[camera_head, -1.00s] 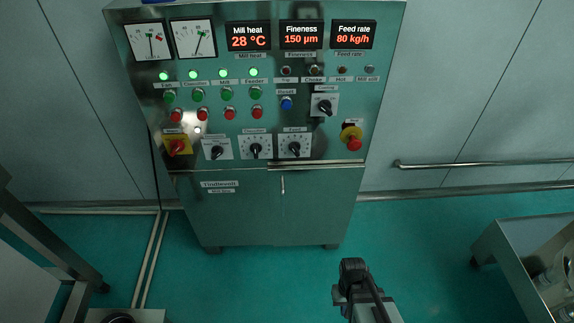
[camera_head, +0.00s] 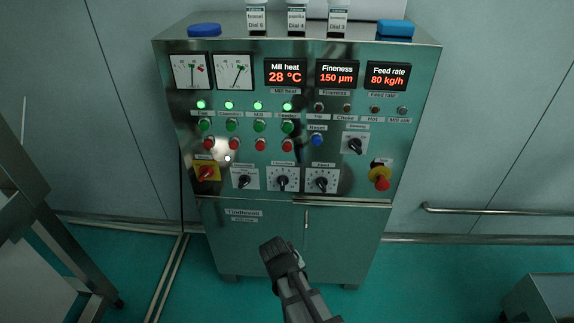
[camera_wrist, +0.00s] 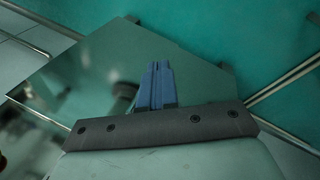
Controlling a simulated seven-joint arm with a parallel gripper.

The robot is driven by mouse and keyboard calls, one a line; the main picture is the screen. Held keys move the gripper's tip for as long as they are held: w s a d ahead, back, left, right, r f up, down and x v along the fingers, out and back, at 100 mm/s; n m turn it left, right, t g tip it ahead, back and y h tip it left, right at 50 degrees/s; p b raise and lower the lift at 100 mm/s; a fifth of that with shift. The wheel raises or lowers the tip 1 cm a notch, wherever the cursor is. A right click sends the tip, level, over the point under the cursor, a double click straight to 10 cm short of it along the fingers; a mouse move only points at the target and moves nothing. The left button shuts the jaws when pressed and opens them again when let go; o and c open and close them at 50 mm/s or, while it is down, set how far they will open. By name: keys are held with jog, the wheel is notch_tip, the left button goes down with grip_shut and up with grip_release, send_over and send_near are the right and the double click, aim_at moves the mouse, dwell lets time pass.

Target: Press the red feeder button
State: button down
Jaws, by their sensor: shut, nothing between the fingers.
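The red feeder button (camera_head: 287,145) is the rightmost of several red buttons in a row on the control cabinet (camera_head: 340,245). A green feeder button (camera_head: 287,127) sits directly above it, and the green lamp (camera_head: 287,106) above that is lit. My gripper (camera_head: 280,247) is in front of the cabinet's lower doors, below the red button in the head view and apart from the panel. In the wrist view the two fingers (camera_wrist: 158,68) are together with nothing between them. The red button cannot be made out in the wrist view.
A red emergency stop (camera_head: 381,183) sticks out on the panel's right, and a red rotary switch (camera_head: 206,173) on its left. Dials (camera_head: 283,180) lie below the buttons. Jars (camera_head: 297,18) stand on top. A metal frame (camera_head: 60,240) stands at left.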

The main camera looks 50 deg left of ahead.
aim_at(287, 147)
jog(key=s+a+r+n+t+y, duration=0.2)
jog(key=a+r+n+t, duration=0.15)
jog(key=a+r, duration=0.85)
jog(key=w+r+n+t, duration=0.3)
jog(key=w+r+t, duration=0.1)
jog(key=r, duration=0.4)
jog(key=w+a+r+n+t+h, duration=0.1)
jog(key=w+r+n+t, duration=0.2)
jog(key=r, duration=0.5)
jog(key=shift+w+t+h, duration=0.3)
jog(key=shift+w+t, duration=0.25)
jog(key=shift+w, duration=0.05)
jog(key=shift+a, duration=0.1)
jog(key=w+a, duration=0.6)
jog(key=shift+w, duration=0.15)
jog(key=shift+a, duration=0.1)
dwell(0.6)
jog(key=shift+w+a, duration=0.25)
